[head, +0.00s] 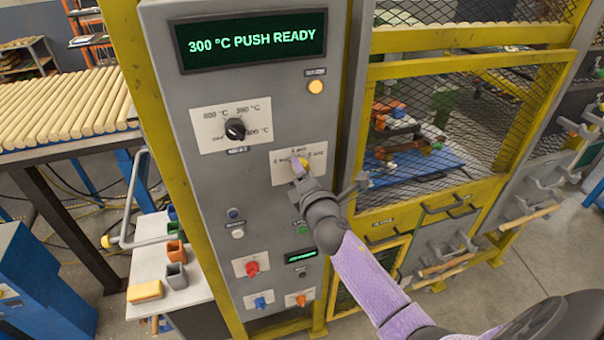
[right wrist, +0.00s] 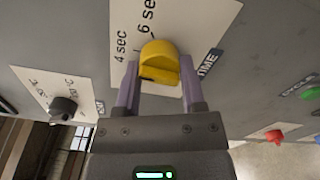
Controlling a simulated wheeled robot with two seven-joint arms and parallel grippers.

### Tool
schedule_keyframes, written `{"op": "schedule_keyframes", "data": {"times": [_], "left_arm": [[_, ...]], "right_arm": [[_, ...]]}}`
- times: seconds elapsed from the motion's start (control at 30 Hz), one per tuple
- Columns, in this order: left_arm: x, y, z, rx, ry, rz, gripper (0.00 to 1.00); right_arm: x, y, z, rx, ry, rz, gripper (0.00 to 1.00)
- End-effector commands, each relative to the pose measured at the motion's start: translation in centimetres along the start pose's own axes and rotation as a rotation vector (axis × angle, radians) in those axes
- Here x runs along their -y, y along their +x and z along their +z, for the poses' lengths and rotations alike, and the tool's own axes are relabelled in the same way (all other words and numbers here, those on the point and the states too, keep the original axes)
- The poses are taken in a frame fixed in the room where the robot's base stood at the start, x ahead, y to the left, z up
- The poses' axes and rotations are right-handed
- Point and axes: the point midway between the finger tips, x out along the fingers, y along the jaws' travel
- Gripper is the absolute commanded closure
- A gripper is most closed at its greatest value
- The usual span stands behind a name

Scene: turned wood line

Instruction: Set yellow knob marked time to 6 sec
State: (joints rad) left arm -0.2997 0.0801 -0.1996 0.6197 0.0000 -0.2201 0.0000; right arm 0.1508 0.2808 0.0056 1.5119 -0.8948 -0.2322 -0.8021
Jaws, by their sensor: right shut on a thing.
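The yellow knob (head: 304,162) sits on a white plate (head: 281,177) on the grey control panel. In the right wrist view the yellow knob (right wrist: 160,57) shows close up, with 4 sec and 6 sec printed on its plate (right wrist: 193,22) and a TIME label (right wrist: 209,63) beside it. A dark tick mark runs from near the knob toward 6 sec. My right gripper (head: 300,170) is at the knob, its purple fingers (right wrist: 160,80) on either side, shut on it. The knob's exact pointing is hard to tell. My left gripper is not in view.
A display (head: 250,40) reads 300 °C PUSH READY, with a lit orange lamp (head: 316,87) below. A black temperature knob (head: 235,129) is up and left. Red (head: 252,268), blue (head: 260,302) and orange (head: 301,300) controls are lower. A yellow mesh guard (head: 470,38) stands right.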

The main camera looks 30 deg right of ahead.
Motion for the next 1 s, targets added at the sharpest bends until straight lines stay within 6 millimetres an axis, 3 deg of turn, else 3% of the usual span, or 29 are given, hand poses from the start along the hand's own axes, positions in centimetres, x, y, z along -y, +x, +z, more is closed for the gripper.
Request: {"op": "schedule_keyframes", "data": {"times": [0.6,1.0], "left_arm": [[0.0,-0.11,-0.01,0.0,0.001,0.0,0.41],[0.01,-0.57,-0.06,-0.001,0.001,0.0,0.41]], "right_arm": [[-0.21,-0.01,0.03,0.0,0.579,-0.001,1.0],[-0.29,-0.01,0.12,0.001,0.873,-0.001,1.0]]}}
